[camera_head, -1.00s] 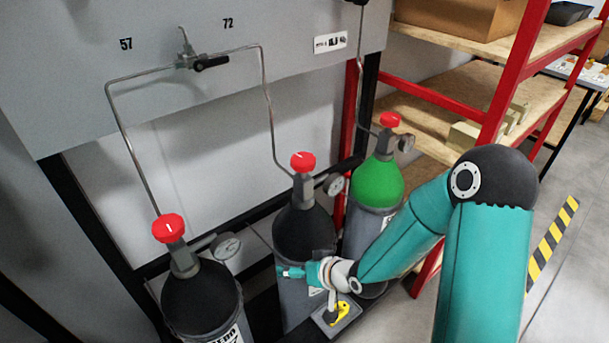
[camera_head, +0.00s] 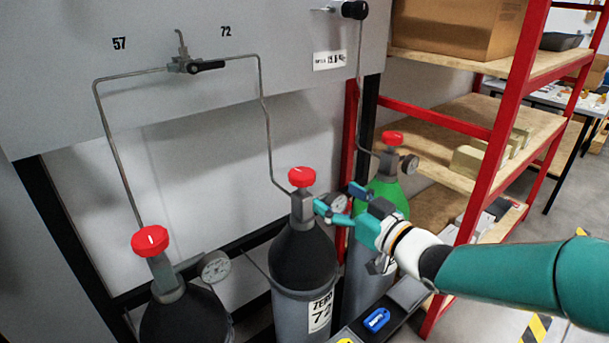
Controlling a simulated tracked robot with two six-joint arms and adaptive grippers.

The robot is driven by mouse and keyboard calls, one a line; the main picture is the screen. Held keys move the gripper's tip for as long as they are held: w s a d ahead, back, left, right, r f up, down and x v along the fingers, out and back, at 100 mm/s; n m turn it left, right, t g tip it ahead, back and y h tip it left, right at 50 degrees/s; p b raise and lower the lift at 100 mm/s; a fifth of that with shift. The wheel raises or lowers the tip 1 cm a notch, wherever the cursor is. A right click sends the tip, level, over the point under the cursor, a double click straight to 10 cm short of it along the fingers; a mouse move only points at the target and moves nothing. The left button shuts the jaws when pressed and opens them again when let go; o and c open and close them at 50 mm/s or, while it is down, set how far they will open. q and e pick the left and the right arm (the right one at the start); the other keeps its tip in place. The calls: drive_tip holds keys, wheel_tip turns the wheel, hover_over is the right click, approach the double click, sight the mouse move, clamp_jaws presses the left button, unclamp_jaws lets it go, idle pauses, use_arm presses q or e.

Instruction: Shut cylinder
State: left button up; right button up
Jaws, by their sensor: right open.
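Three gas cylinders with red knobs stand in a row below a grey panel. The left cylinder (camera_head: 185,318) is dark, with a red knob (camera_head: 150,241). The middle cylinder (camera_head: 303,262) is dark, with a label reading 72 and a red knob (camera_head: 302,177). The right cylinder (camera_head: 388,191) has a green top and a red knob (camera_head: 392,138); my gripper partly hides it. My right gripper (camera_head: 338,199) is open and empty, just right of the middle cylinder's neck and slightly below its knob, in front of the green cylinder. My left gripper is not in view.
Gauges sit beside the cylinder necks, the middle one (camera_head: 335,202) close to my right gripper. Thin pipes rise to a black-handled valve (camera_head: 195,66) between 57 and 72. A red-framed shelf (camera_head: 505,120) stands at the right. A blue tag (camera_head: 376,320) lies low in front.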

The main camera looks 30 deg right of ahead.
sight(310, 180)
drive_tip(key=w, duration=1.1)
drive_tip(key=shift+w+a, duration=0.25)
drive_tip(key=shift+a, duration=0.1)
drive_tip(key=shift+c, duration=0.2)
